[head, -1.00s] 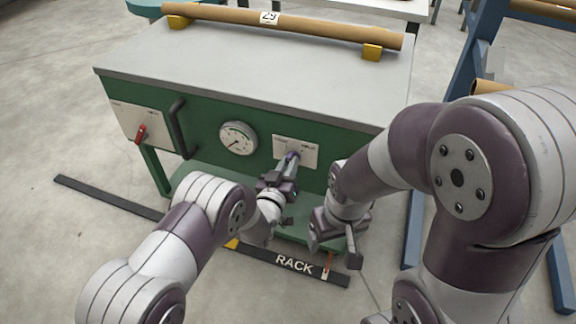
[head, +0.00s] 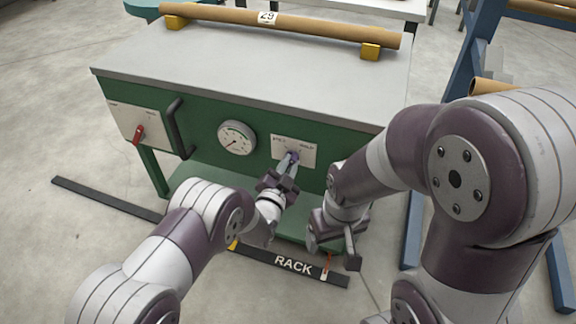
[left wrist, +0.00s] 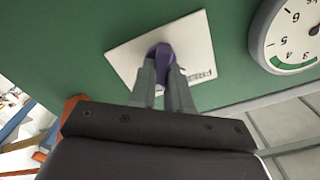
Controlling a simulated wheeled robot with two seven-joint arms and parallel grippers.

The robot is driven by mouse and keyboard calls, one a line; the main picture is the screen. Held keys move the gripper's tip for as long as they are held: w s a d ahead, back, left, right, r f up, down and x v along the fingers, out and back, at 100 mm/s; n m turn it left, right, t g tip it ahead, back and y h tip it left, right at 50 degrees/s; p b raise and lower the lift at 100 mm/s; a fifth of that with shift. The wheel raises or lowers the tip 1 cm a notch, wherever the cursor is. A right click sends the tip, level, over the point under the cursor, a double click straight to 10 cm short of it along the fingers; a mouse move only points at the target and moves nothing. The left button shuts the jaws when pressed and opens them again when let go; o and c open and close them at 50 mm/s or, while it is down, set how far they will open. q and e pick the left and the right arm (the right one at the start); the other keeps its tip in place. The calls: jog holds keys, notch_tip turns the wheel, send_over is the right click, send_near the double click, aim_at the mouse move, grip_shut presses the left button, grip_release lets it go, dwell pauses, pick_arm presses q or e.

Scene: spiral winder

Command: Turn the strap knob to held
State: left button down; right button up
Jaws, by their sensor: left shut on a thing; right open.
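The strap knob (head: 294,156) is small and purple, on a white labelled plate (head: 281,146) on the green front panel. In the left wrist view the knob (left wrist: 161,52) stands between the fingertips, in front of its plate (left wrist: 125,52). My left gripper (head: 291,161) is shut on the knob; in the left wrist view its fingers (left wrist: 163,68) grip both sides. The plate's words are partly hidden or too small to read fully. My right gripper (head: 334,245) is open and empty, low in front of the bench's right side.
A round gauge (head: 236,138) sits left of the plate. A black handle (head: 178,128) and a red lever (head: 139,134) are further left. A long cardboard tube (head: 320,29) rests on yellow blocks atop the bench. A black floor strip marked RACK (head: 318,271) lies below.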

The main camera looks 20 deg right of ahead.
pick_arm(q)
jog(key=shift+f+m, duration=0.1)
jog(key=shift+m, duration=0.4)
dwell(0.3)
jog(key=c, duration=1.1)
grip_release()
